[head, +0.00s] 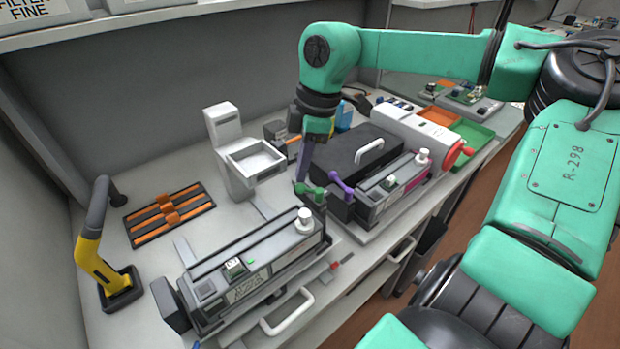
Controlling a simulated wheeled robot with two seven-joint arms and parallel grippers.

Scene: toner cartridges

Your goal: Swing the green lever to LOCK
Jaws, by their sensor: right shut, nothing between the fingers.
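The green lever (313,194) sits at the back right end of the front grey cartridge unit (262,268), beside its white knob (304,222). LOCK lettering is too small to read. My right gripper (301,180) comes down from above with its fingers shut and empty. Its tips are right at the green lever's back left side; I cannot tell whether they touch it. A purple lever (342,184) stands just to the right, on a second cartridge unit (392,190). My left gripper is not in view.
A black case with a light handle (370,151) stands behind the second unit. A white stand (240,165) is left of my gripper. A black and orange rack (170,214) and a yellow-handled tool (97,262) are at the left. Some bare bench lies between them.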

